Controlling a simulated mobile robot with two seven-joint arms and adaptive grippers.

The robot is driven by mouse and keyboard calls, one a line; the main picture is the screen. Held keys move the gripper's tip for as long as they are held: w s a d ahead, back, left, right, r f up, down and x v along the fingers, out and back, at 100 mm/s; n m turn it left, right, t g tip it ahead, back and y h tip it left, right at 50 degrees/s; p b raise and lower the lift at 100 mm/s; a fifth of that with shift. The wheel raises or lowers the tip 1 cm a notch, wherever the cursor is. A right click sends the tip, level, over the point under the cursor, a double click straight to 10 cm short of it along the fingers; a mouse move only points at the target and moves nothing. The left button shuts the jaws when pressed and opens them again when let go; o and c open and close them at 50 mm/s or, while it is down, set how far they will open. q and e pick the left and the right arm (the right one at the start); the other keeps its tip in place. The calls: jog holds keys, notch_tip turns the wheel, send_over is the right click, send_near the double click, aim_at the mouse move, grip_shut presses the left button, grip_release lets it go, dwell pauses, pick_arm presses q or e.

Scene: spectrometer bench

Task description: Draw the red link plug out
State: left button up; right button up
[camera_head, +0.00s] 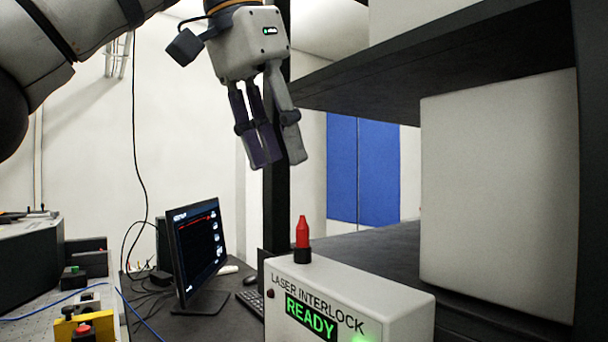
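The red link plug (302,234) stands upright in a black socket (302,255) on top of the white laser interlock box (350,298), at lower middle right. The box's front shows a green READY display. My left gripper (279,162) hangs above the plug and slightly to its left in the picture, fingers pointing down. Its fingers are apart with nothing between them, and clear space shows between them and the plug. My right gripper is not in view.
A dark shelf (440,70) overhangs on the right, with a dark post (276,215) behind the plug. A large white block (498,200) stands at right. A monitor (196,252) stands left of the box. An optical bench with a yellow-and-red button box (84,328) is at lower left.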

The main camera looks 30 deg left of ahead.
aim_at(300, 220)
pick_arm(q)
jog(key=b+x, duration=0.1)
jog(key=x, duration=0.9)
jog(key=shift+f, duration=0.4)
jog(key=shift+c, duration=0.4)
jog(key=shift+r, duration=0.1)
grip_shut()
